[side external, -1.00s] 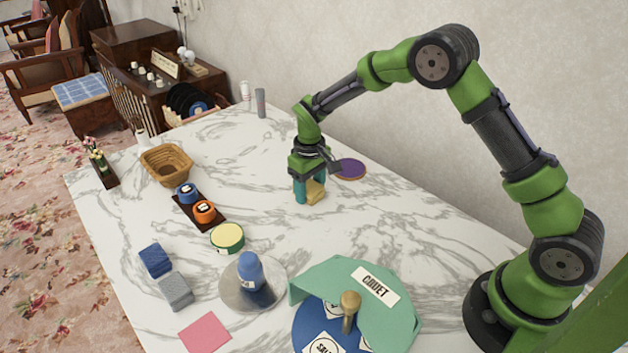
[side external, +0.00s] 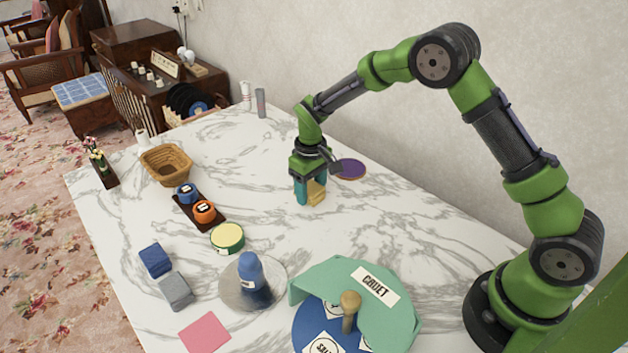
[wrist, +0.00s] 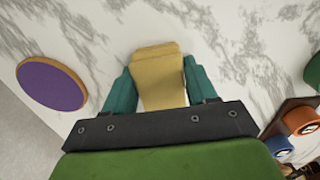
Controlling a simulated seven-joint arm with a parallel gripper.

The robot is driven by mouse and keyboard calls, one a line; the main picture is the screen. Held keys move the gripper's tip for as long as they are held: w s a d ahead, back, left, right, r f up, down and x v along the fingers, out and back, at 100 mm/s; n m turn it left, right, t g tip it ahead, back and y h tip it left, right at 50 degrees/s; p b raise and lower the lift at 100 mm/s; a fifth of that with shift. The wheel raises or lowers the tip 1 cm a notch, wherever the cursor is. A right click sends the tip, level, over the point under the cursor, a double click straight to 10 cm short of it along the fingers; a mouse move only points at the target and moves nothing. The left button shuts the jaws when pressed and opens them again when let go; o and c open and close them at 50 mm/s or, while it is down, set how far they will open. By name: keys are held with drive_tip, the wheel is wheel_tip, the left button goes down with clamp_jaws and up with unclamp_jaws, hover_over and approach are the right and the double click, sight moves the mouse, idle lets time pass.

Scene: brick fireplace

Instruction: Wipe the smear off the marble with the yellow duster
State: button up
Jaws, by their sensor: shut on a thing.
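The yellow duster (side external: 317,193) is between the two teal fingers of my gripper (side external: 309,199), low at the marble top (side external: 265,180). In the wrist view the duster (wrist: 157,75) shows as a tan-yellow block, with my gripper (wrist: 162,88) shut on it from both sides. It appears to be at or just above the surface; I cannot tell if it touches. Grey veins cover the marble, and I cannot pick out a smear among them.
A purple disc (side external: 349,169) lies right of my gripper, near the wall. A dark tray (side external: 214,221) with blue and orange cups, a wicker basket (side external: 166,166) and a green-and-yellow tin (side external: 228,238) stand to the left. A teal-covered cruet turntable (side external: 400,315) is in front.

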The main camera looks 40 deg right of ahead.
sight(327, 206)
drive_tip(key=shift+w, duration=1.25)
drive_tip(key=shift+d, duration=0.65)
drive_tip(key=shift+s+a, duration=0.15)
drive_tip(key=shift+s, duration=3.35)
drive_tip(key=shift+w+f, duration=0.1)
drive_tip(key=shift+w, duration=3.4)
drive_tip(key=shift+w+r, duration=0.15)
drive_tip(key=shift+r, duration=4)
